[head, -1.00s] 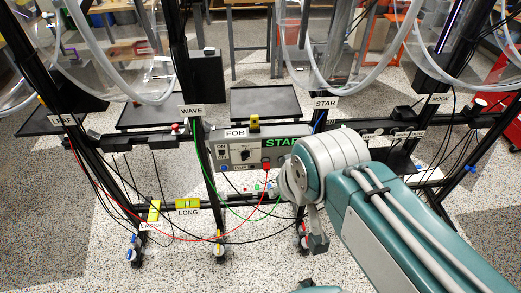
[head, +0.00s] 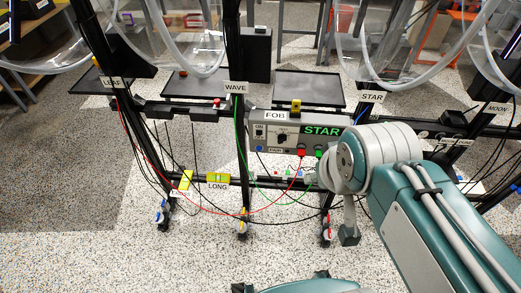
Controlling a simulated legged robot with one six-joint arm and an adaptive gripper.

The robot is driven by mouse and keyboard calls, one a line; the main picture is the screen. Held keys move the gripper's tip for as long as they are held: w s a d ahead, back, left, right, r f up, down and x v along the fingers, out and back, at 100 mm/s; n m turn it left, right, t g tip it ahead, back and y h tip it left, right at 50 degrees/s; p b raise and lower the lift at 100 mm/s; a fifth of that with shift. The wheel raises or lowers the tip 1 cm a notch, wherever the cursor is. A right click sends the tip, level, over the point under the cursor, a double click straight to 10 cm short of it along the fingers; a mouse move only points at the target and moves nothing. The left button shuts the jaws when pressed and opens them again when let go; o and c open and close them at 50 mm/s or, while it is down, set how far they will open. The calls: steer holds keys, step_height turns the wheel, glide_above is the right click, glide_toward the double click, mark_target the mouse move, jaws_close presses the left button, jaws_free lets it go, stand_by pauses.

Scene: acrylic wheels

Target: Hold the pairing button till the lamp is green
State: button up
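A grey control box (head: 275,138) labelled FOB hangs on the frame in the middle of the head view. It carries an ON switch (head: 259,131), a dark knob (head: 283,137) and a screen (head: 322,131) reading STAR in green. A small yellow-and-black item (head: 296,106) stands above the box. A red plug (head: 301,152) and a green plug (head: 319,153) sit at its lower edge. I cannot pick out the pairing button or its lamp. My arm covers the box's right end. A dark block (head: 349,235) hangs below my arm's joint, possibly a gripper part; its opening cannot be judged.
Clear acrylic wheels (head: 180,40) with pale rims stand behind. Black posts carry the WAVE (head: 236,88) and STAR (head: 370,97) labels. A black tray (head: 309,88) lies behind the box. Red, green and black cables droop in front. The speckled floor in front is mostly open.

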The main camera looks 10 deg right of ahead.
stand_by(0.3)
jaws_close()
stand_by(1.1)
